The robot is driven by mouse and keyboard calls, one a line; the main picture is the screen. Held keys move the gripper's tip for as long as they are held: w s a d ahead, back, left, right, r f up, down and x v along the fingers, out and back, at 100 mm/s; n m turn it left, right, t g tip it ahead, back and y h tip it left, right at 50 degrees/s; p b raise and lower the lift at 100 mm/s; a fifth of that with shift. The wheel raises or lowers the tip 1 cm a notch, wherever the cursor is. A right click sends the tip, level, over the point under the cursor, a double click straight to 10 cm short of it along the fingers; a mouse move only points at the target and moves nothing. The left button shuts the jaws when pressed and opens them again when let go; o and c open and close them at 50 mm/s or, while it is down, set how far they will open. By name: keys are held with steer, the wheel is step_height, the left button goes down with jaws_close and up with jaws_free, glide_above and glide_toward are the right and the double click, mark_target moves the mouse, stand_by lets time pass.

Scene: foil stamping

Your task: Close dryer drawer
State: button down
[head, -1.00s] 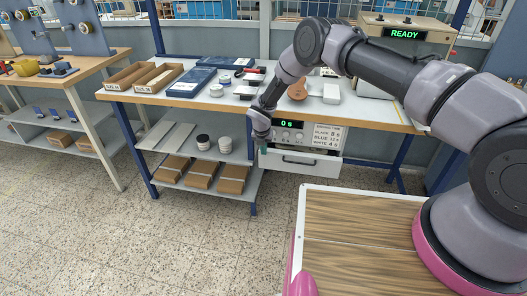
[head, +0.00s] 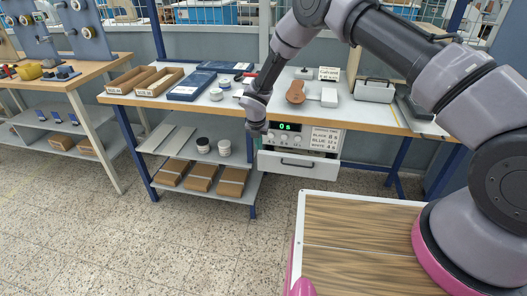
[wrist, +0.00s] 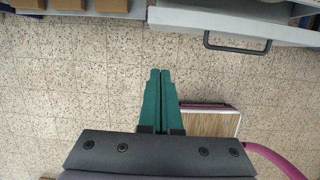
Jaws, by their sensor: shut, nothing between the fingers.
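The dryer (head: 300,136) is a pale unit under the workbench top, with a green display reading 0 s. Its white drawer (head: 325,168) sits below the panel and has a dark bar handle. The drawer front stands forward of the dryer, so it looks partly open. In the wrist view the drawer (wrist: 190,20) and its handle are at the top right. My gripper (wrist: 161,73) has teal fingers pressed together, empty, over bare floor. In the head view my gripper is near the dryer's left edge; its fingers are mostly hidden there.
The workbench top (head: 225,108) overhangs the dryer closely. A shelf (head: 240,186) with cardboard boxes and jars stands left of it. A wood-topped surface (head: 360,235) is in front at right. Tiled floor (head: 210,240) is open in front of the drawer.

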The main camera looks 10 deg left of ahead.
steer(key=s+d+f+m+g+y, duration=0.1)
steer(key=s+d+f+m+y, duration=0.1)
steer(key=d+f+m+y, duration=0.4)
steer(key=m+t+h, duration=0.2)
steer(key=m+t, duration=0.2)
steer(key=m, duration=0.9)
glide_toward(305, 161)
steer(key=x, duration=0.4)
steer(key=s+a+x, duration=0.1)
steer(key=x, duration=0.2)
steer(key=shift+s+a, duration=0.1)
